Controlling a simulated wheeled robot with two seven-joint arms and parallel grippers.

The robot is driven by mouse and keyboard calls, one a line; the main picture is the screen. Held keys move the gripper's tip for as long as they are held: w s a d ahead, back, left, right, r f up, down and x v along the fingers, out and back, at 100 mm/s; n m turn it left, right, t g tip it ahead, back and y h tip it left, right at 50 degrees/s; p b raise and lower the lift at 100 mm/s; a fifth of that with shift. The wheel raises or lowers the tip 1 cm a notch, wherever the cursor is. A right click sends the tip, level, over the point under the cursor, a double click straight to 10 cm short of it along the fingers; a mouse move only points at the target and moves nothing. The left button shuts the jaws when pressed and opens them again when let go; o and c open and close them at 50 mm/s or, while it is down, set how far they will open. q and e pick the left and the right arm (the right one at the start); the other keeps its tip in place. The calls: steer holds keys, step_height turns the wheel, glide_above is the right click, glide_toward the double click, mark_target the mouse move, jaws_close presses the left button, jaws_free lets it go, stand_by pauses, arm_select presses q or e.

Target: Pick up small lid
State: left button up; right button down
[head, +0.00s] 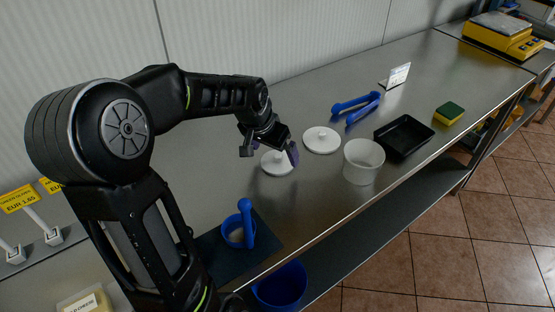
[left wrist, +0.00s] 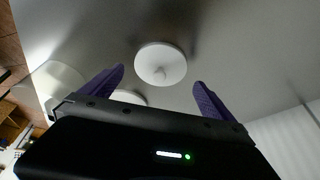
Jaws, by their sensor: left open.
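The small white lid (head: 277,163) with a centre knob lies flat on the steel counter, under my left gripper (head: 271,152). In the left wrist view the lid (left wrist: 160,64) shows just beyond the gap between the purple fingertips (left wrist: 159,78), with its knob facing up. The left gripper is open and empty, apart from the lid. A larger white lid (head: 322,140) lies flat to the right; it is partly hidden behind the gripper body in the left wrist view (left wrist: 129,97). My right gripper is not in view.
A white tub (head: 362,163), a black tray (head: 404,136) and blue tongs (head: 356,106) stand or lie right of the lids. A blue-handled item (head: 247,222) is on a dark mat nearer me. A sponge (head: 449,112) and yellow scale (head: 503,37) are farther off.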

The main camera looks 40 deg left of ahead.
mark_target(276, 156)
arm_select(q)
steer(key=x, duration=0.3)
steer(key=shift+f, duration=0.15)
steer(key=shift+c, duration=0.6)
steer(key=c, duration=1.1)
